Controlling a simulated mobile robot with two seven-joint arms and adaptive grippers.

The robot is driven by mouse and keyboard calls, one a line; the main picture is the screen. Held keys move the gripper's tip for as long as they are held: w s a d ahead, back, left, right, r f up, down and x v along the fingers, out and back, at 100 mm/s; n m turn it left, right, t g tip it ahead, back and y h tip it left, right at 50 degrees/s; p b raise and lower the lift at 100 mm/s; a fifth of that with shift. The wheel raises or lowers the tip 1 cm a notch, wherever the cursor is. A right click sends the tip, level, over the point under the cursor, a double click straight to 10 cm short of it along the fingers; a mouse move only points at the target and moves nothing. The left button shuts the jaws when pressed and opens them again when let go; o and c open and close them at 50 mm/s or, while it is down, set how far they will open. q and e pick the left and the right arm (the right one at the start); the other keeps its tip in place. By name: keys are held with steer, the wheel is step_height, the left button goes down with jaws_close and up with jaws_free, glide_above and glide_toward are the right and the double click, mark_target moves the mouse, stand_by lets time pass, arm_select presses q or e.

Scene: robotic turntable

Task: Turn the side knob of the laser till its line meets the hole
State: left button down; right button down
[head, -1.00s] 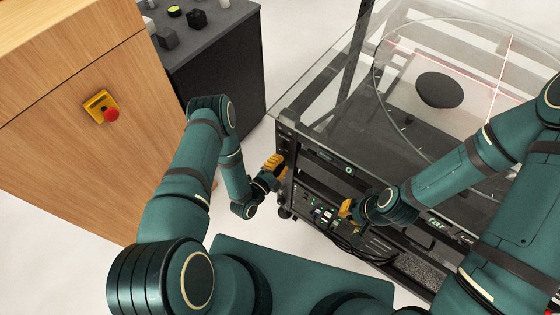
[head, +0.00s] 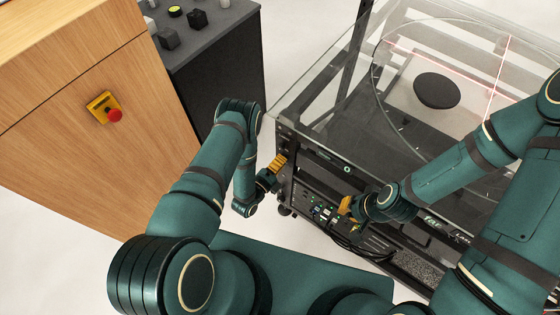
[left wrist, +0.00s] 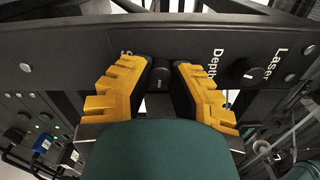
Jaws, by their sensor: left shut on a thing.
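My left gripper (head: 278,163) is at the left end of the black cart's front panel. In the left wrist view its yellow fingers (left wrist: 161,76) stand on both sides of a small black knob (left wrist: 160,74), shut on it. A partly covered label starting with S is beside this knob. Another black knob (left wrist: 249,72) sits to the right, between the words Depth and Laser. Thin red laser lines (head: 499,72) cross over the glass top in the head view. I cannot make out the hole. My right gripper (head: 346,207) is at the panel's lower equipment; its finger opening is unclear.
A dark round disc (head: 437,90) lies within the clear round turntable (head: 376,75). Cables and small plugs (left wrist: 40,147) are below the panel. A wooden cabinet (head: 60,130) with a red button (head: 114,115) and a dark grey cabinet (head: 225,75) stand to the left.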

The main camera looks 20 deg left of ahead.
arm_select(q)
steer(key=shift+d, duration=0.1)
steer(key=c, duration=0.8)
jaws_free()
steer(key=v, duration=1.2)
